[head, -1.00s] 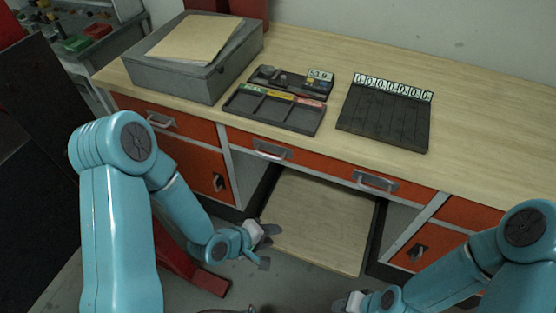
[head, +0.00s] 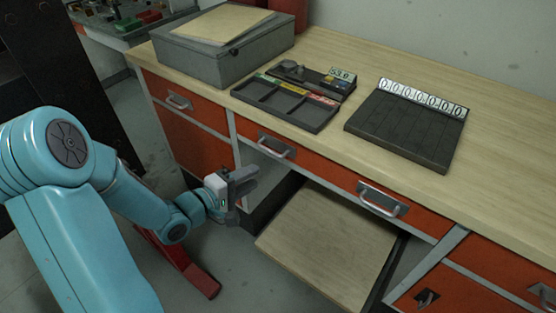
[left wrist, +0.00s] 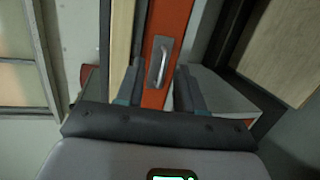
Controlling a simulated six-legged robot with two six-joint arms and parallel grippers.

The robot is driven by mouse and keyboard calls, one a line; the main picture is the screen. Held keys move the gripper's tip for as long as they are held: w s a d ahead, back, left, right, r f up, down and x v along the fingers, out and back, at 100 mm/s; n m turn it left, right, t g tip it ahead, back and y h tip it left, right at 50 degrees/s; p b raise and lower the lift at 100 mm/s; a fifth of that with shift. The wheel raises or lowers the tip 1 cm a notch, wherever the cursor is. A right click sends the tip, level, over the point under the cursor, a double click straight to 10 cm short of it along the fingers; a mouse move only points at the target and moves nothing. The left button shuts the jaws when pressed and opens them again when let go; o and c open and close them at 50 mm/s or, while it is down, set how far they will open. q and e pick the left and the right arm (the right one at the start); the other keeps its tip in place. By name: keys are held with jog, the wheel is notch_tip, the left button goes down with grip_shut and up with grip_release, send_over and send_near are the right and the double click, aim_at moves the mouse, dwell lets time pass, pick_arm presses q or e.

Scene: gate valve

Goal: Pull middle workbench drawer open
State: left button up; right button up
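The middle workbench drawer (head: 330,172) is a wide orange front under the wooden top, and it looks flush with the bench. It has a left metal handle (head: 276,147) and a right metal handle (head: 381,200). My left gripper (head: 240,188) is open and empty, in front of the bench, lower and left of the left handle. In the left wrist view an orange drawer front (left wrist: 155,98) with a metal handle (left wrist: 161,62) shows beyond and between the open fingers (left wrist: 160,85), apart from them. My right gripper is out of view.
A grey box (head: 220,52), a compartment tray (head: 287,102) and a dark numbered rack (head: 408,125) stand on the bench top (head: 330,60). A low wooden shelf (head: 330,240) juts out below the drawer. A red foot (head: 195,275) is on the floor.

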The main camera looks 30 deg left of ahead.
pick_arm(q)
jog(key=s+a+f+n+y+b, duration=0.1)
jog(key=s+a+f+y+b, duration=0.15)
jog(key=a, duration=0.35)
jog(key=r+x, duration=0.1)
jog(key=x, duration=1.5)
jog(key=shift+w+d, duration=0.2)
jog(key=shift+w, duration=0.2)
jog(key=shift+r, duration=0.1)
grip_shut()
